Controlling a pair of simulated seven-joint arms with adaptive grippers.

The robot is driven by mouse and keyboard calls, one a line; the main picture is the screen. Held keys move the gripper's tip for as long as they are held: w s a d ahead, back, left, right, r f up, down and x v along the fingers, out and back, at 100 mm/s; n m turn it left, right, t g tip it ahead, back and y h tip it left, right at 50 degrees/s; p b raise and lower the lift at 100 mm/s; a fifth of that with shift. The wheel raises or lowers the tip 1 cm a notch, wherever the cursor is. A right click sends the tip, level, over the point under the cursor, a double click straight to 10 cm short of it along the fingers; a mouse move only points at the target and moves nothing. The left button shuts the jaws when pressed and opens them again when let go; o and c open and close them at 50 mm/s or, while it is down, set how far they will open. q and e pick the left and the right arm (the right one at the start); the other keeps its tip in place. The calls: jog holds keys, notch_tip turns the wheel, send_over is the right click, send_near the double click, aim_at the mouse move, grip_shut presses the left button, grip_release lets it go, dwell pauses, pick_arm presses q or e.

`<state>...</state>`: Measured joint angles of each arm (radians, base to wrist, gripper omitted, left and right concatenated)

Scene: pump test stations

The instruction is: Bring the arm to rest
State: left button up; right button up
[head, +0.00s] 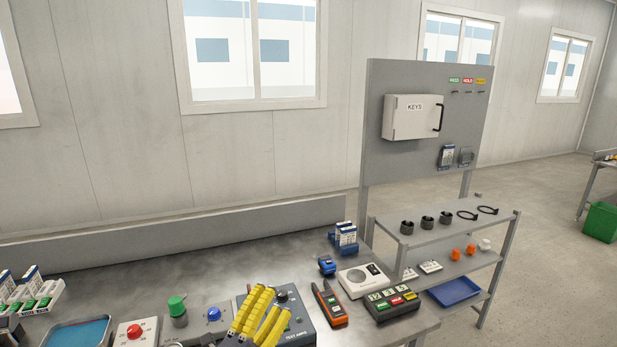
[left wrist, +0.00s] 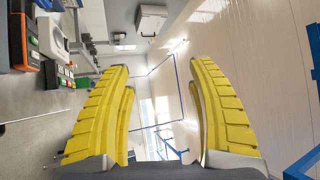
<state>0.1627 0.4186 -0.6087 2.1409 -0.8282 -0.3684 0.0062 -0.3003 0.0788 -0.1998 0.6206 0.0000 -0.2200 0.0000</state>
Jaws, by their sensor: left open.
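My left gripper (head: 268,306) has ridged yellow fingers and shows at the bottom of the head view, in front of the grey test box (head: 303,324) on the bench. In the left wrist view its two fingers (left wrist: 160,82) stand wide apart with nothing between them. It is open and empty. Part of the test box is hidden behind the fingers. My right gripper is in neither view.
The metal bench (head: 225,262) holds a green-capped part (head: 177,308), a red-knob box (head: 135,333), an orange-and-black handheld meter (head: 330,304) and a button box (head: 391,301). The bench's back middle is clear.

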pick_arm(q)
jog(key=s+a+f+n+g+y, duration=0.1)
jog(key=s+a+f+n+y, duration=0.3)
jog(key=a+f+n+y, duration=0.5)
jog(key=s+a+f+n+g+y, duration=0.25)
jog(key=s+a+f+g, duration=0.4)
jog(key=s+f, duration=0.4)
jog(key=s+a+f+n+g+y, duration=0.25)
jog(key=s+a+f+g, duration=0.4)
jog(key=s, duration=0.65)
jog(key=s+d+f+g+h, duration=0.1)
jog(key=d+f, duration=0.1)
jog(key=f, duration=1.4)
jog(key=s+d+f+h, duration=0.1)
jog(key=s+d+f, duration=0.1)
jog(key=f, duration=1.4)
jog(key=s+f+n+g+h, duration=0.2)
jog(key=s+f+n+g, duration=0.1)
jog(key=s+f, duration=1.7)
jog(key=shift+s, duration=0.8)
jog(key=shift+d+f, duration=0.1)
jog(key=shift+d, duration=0.05)
